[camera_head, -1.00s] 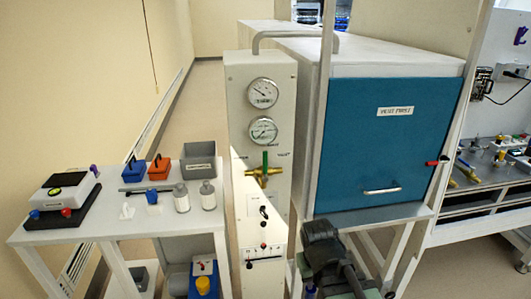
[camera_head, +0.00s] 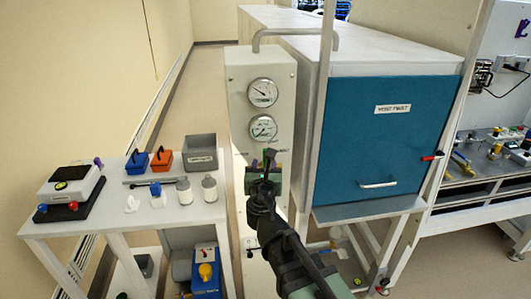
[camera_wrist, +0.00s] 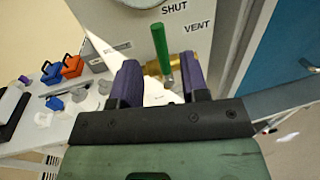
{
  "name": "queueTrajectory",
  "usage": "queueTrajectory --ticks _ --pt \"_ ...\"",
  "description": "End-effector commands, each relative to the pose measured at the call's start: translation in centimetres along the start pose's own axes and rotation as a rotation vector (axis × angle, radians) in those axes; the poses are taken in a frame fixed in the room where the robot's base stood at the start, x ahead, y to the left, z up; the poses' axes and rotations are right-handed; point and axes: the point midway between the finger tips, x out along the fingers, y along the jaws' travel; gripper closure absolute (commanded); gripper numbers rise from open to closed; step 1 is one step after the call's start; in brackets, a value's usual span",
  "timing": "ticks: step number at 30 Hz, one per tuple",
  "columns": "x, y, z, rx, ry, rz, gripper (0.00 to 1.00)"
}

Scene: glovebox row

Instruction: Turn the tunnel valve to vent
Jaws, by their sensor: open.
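The tunnel valve is a brass body (camera_wrist: 176,68) with a green lever handle (camera_wrist: 162,48) on the pale panel (camera_head: 238,105). In the wrist view the handle points up, leaning slightly left. "SHUT" is printed above it and "VENT" to its upper right. My gripper (camera_wrist: 163,76) is open, with its two purple fingers one on each side of the handle's picture position. I cannot tell whether either finger touches it. In the head view my gripper (camera_head: 267,162) is in front of the valve and hides most of it.
Two round gauges (camera_head: 263,110) sit above the valve. The blue antechamber door (camera_head: 390,140) and a post stand close on the right. A cart (camera_head: 110,222) with bottles, a grey bin (camera_head: 199,150) and small colored boxes stands at the left.

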Motion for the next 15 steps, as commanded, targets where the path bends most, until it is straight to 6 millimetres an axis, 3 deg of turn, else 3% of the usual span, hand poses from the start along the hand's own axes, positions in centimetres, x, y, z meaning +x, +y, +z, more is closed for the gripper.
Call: queueTrajectory --ticks 1,7,10,15 --pt "1.6 0.1 0.0 0.001 0.000 -0.003 0.59" --pt "6.2 0.1 0.0 0.002 0.001 -0.002 0.59" --pt "7.4 0.0 0.0 0.002 0.001 -0.001 0.59" --pt "7.6 -0.1 0.0 0.002 0.001 -0.001 0.59"
